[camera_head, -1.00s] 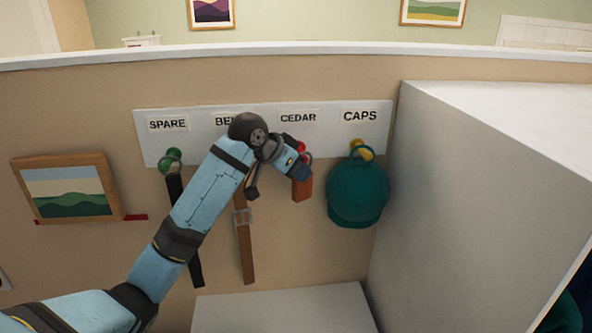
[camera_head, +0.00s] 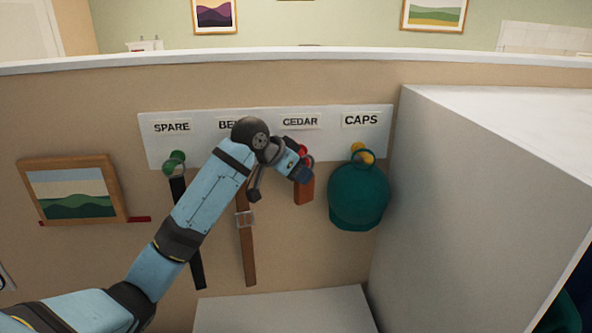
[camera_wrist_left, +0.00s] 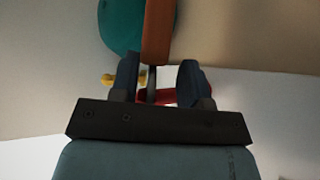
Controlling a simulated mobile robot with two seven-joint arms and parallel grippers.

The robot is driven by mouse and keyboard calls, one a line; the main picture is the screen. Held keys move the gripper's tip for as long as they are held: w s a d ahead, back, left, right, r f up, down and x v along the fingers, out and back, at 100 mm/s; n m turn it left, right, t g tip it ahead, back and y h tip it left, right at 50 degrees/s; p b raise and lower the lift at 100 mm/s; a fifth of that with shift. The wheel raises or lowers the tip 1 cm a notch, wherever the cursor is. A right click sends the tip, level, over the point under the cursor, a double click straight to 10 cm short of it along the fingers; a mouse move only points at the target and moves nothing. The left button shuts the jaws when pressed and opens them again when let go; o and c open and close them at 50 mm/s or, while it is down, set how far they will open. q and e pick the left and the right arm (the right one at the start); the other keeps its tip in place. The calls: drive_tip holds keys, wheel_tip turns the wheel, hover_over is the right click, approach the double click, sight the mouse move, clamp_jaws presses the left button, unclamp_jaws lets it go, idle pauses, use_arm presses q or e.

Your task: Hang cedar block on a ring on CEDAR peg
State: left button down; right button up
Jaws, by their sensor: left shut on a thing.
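The cedar block (camera_head: 304,190) is a reddish-brown block hanging just below my left gripper (camera_head: 302,173), under the CEDAR label (camera_head: 299,121). The red CEDAR peg (camera_head: 303,150) shows just behind the gripper. In the left wrist view the block (camera_wrist_left: 157,32) extends away from between the two dark fingers (camera_wrist_left: 158,78), with a dark narrow ring part (camera_wrist_left: 151,88) at its near end. The red peg (camera_wrist_left: 177,96) shows close beside that part. My left gripper is shut on the ring. Whether the ring is around the peg cannot be told. My right gripper is not in view.
A teal cap (camera_head: 358,196) hangs on the yellow CAPS peg to the right. A brown belt (camera_head: 246,240) and a black strap (camera_head: 189,230) hang to the left. A white cabinet side (camera_head: 480,190) stands at the right, and a white surface (camera_head: 285,308) lies below.

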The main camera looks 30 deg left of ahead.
use_arm(q)
drive_tip(key=c, duration=0.8)
unclamp_jaws()
drive_tip(key=shift+w+a+r, duration=0.35)
drive_tip(key=shift+w+a, duration=0.1)
drive_tip(key=shift+a, duration=0.3)
drive_tip(key=shift+o, duration=1.4)
drive_tip(key=shift+w+a+f, duration=0.25)
drive_tip(key=shift+a+f, duration=0.05)
drive_tip(key=shift+o, duration=0.3)
drive_tip(key=shift+w+a+f, duration=0.15)
drive_tip(key=shift+d, duration=0.35)
drive_tip(key=shift+c, duration=0.3)
drive_tip(key=shift+w+d+f, duration=0.2)
drive_tip(key=shift+f, duration=0.05)
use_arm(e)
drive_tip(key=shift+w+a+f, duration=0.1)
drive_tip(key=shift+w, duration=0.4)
use_arm(q)
drive_tip(key=shift+f, duration=0.15)
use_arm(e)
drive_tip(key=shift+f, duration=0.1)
